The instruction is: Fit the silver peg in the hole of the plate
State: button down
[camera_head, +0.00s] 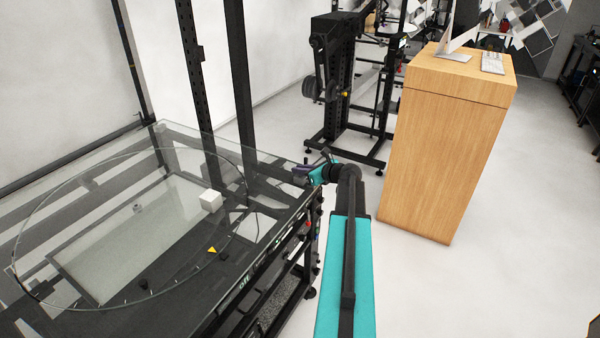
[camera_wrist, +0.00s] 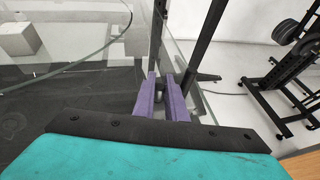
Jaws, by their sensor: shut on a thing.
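My gripper (camera_head: 300,176) is at the right edge of the glass-topped table, at the end of my teal arm. In the wrist view its two purple fingers (camera_wrist: 163,96) are shut on a small grey piece, the silver peg (camera_wrist: 160,97), of which only a little shows between them. A white block (camera_head: 210,201) stands on the glass to the left of my gripper, apart from it; it also shows in the wrist view (camera_wrist: 18,38). I cannot make out a plate with a hole for certain in either view.
The glass table (camera_head: 175,137) carries a round glass disc (camera_head: 100,168). A yellow triangle (camera_head: 212,250) and a small dark knob (camera_head: 143,257) show near its front. Black uprights (camera_head: 240,90) stand behind it. A wooden cabinet (camera_head: 440,150) stands to the right, with clear floor between.

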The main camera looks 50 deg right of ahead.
jog(key=shift+r+b, duration=0.4)
jog(key=shift+r, duration=0.9)
jog(key=shift+s+r, duration=0.15)
jog(key=shift+r, duration=0.15)
jog(key=s+a+r+b, duration=0.1)
jog(key=s+a+b, duration=0.2)
jog(key=s, duration=1.2)
jog(key=shift+a+r, duration=0.2)
jog(key=shift+a, duration=0.35)
jog(key=shift+s, duration=0.1)
